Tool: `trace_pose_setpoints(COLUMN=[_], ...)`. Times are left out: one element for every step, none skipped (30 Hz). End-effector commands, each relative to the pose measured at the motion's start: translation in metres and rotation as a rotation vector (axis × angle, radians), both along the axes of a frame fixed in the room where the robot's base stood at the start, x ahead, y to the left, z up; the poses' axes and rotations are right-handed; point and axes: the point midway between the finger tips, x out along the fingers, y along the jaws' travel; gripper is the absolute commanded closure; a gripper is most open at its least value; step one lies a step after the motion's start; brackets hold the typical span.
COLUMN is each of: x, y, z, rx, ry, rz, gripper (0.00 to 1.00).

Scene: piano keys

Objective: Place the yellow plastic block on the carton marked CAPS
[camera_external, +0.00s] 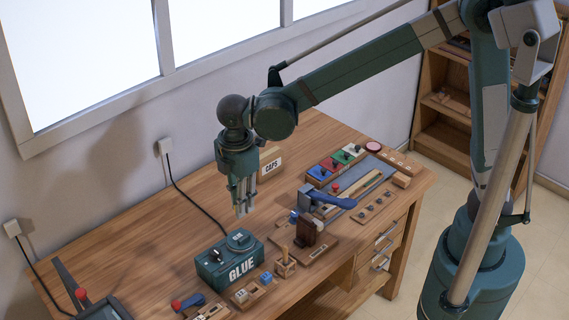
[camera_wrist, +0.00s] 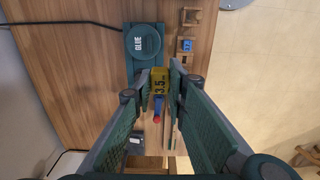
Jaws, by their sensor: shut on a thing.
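My gripper (camera_external: 243,200) hangs above the bench, pointing down, behind the glue box in the outside view. In the wrist view my gripper (camera_wrist: 160,84) is shut on a yellow block (camera_wrist: 160,81) with dark markings, held between the fingertips. The block cannot be made out in the outside view. The carton marked CAPS (camera_external: 271,167) is pale with a dark label and stands on the bench behind and to the right of my gripper, apart from it. The carton is not seen in the wrist view.
A green GLUE box (camera_external: 229,262) stands near the front; it also shows in the wrist view (camera_wrist: 138,42). A clamp-like device with a blue lever (camera_external: 326,197) and small wooden blocks lie to the right. A black cable (camera_external: 189,200) runs to the wall. Bench left of CAPS is clear.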

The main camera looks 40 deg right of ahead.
Motion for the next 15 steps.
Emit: trace_pose_setpoints(x=[0.013, 0.019, 0.029, 0.035, 0.042, 0.051, 0.057, 0.063, 0.072, 0.078, 0.085, 0.093, 0.1, 0.106, 0.114], y=[-0.008, -0.012, -0.018, -0.022, -0.026, -0.033, -0.037, -0.042, -0.049, -0.054, -0.059, -0.066, -0.071, -0.077, -0.084], z=[0.002, 0.002, 0.003, 0.003, 0.003, 0.003, 0.003, 0.004, 0.004, 0.004, 0.004, 0.004, 0.004, 0.004, 0.005], rx=[0.0, 0.0, 0.0, 0.0, 0.0, 0.0, 0.0, 0.0, 0.0, 0.0, 0.0, 0.0, 0.0, 0.0, 0.0], ry=[0.0, 0.0, 0.0, 0.0, 0.0, 0.0, 0.0, 0.0, 0.0, 0.0, 0.0, 0.0, 0.0, 0.0, 0.0], rz=[-0.005, -0.005, -0.005, -0.004, -0.005, -0.005, -0.004, -0.005, -0.004, -0.005, -0.005, -0.004, -0.005, -0.005, -0.004], gripper=[0.92, 0.92, 0.92, 0.92, 0.92, 0.92, 0.92, 0.92, 0.92, 0.92, 0.92, 0.92, 0.92, 0.92, 0.92])
